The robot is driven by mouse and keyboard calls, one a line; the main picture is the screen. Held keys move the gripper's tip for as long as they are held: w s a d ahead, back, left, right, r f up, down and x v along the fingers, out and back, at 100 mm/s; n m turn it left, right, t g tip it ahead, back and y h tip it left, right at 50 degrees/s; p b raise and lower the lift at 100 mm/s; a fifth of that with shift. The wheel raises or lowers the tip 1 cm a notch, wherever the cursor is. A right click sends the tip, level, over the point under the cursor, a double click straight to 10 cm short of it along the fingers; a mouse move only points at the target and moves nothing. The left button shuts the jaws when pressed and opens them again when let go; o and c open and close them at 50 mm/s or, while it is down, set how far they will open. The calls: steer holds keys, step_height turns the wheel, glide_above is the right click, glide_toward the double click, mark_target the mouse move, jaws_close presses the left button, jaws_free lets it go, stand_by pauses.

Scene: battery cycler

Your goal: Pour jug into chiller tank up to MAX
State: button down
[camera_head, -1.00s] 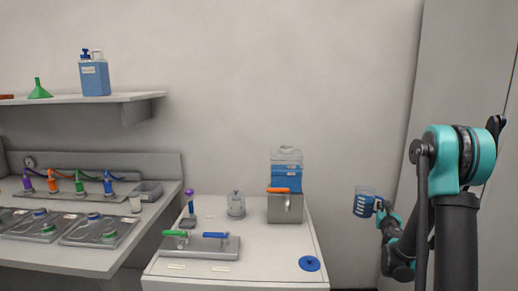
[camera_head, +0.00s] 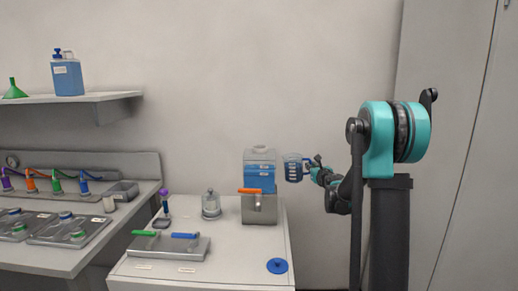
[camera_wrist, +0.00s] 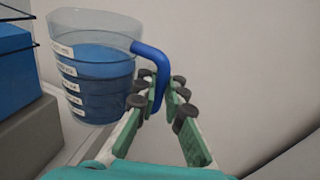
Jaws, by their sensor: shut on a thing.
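The jug (camera_head: 293,169) is clear with a blue handle and holds blue liquid. In the wrist view the jug (camera_wrist: 95,70) shows several white labels down its side, and its liquid reaches well up the wall. My gripper (camera_head: 311,167) is shut on the jug's handle. The fingers of my gripper (camera_wrist: 163,98) sit on either side of the blue handle. The jug is upright, in the air just right of the chiller tank (camera_head: 260,158). The tank is clear with blue liquid in its lower part, above a grey base with an orange lever. Its MAX mark is too small to read.
The white cabinet top (camera_head: 225,263) carries a blue disc (camera_head: 277,266), a grey plate with green and blue levers (camera_head: 168,246), and a clear jar (camera_head: 211,206). A blue bottle (camera_head: 67,78) stands on the shelf. Air above the tank is free.

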step_height(320, 180, up, 8)
steer(key=a+n+g+y, duration=0.1)
steer(key=n, duration=0.1)
steer(key=shift+w+f+y, duration=0.2)
steer(key=shift+f+y, duration=0.05)
steer(key=shift+y, duration=0.15)
